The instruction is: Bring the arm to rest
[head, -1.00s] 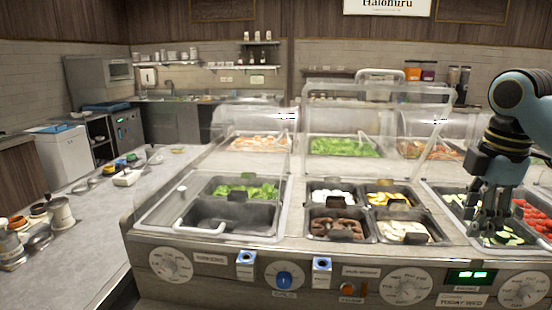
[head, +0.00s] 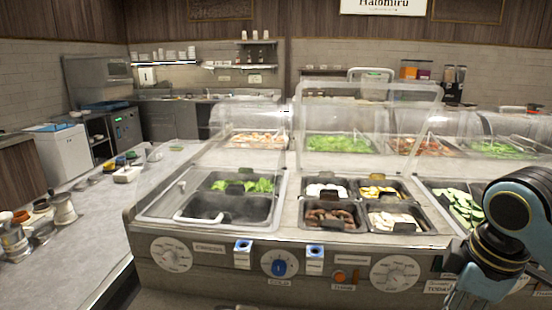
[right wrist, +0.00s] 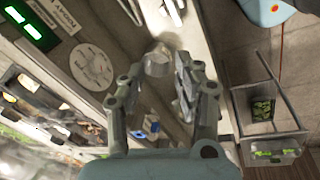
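My right arm (head: 508,225) shows at the lower right of the head view, low in front of the counter's right part. Its gripper is below the picture edge there. In the right wrist view my right gripper (right wrist: 159,68) has its two fingers spread apart. A small greyish object (right wrist: 158,58) shows between the fingertips; I cannot tell what it is, and no finger clearly presses on it. The counter's front panel with its dial (right wrist: 92,66) lies to the left of the fingers. My left arm and gripper are not in view.
The food counter (head: 215,285) spans the middle, with wells of greens (head: 243,186), meat (head: 330,216) and sliced cucumber (head: 460,206). Clear guards (head: 345,95) stand over it. A grey side counter (head: 95,215) is at left. A wire-framed bin (right wrist: 268,100) stands at right in the wrist view.

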